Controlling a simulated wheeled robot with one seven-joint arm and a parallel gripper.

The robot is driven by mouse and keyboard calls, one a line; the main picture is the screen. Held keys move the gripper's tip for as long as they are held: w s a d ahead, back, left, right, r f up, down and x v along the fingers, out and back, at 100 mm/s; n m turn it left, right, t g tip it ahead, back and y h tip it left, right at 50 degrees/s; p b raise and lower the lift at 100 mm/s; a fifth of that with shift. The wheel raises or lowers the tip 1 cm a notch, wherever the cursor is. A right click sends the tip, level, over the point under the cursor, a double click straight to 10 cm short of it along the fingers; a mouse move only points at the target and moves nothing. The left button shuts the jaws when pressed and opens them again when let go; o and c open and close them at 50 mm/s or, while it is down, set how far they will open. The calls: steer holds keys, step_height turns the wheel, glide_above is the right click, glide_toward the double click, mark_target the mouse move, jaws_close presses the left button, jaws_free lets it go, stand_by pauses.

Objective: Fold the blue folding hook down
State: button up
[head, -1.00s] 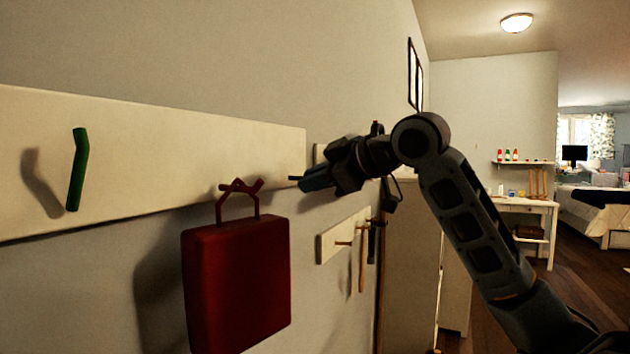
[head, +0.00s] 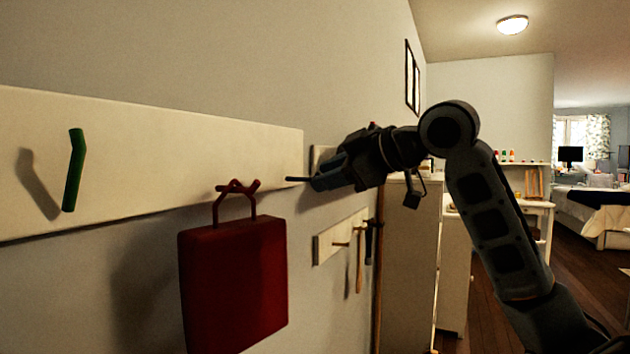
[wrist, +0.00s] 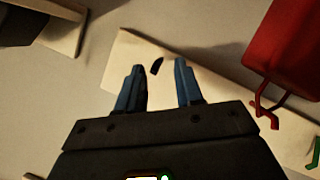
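A small dark hook, which looks like the folding hook (wrist: 156,66), sticks out from the white wall board (wrist: 128,52) in the wrist view; its blue colour is not clear there. In the head view the thin dark hook tip (head: 297,179) points left past my fingers, at the board's right end. My gripper (head: 318,180) is beside it with blue fingers. In the wrist view my gripper (wrist: 160,68) has its fingers well apart with nothing held; the hook shows in the gap, just beyond the tips. Whether they touch it I cannot tell.
A red bag (head: 232,285) hangs from a red hook (head: 238,187) left of my gripper. A green hook (head: 74,170) is farther left on the board. A lower rack (head: 340,240) with hanging tools and a tall cabinet (head: 408,265) stand beyond.

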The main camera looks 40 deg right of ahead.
steer(key=shift+v, duration=1.5)
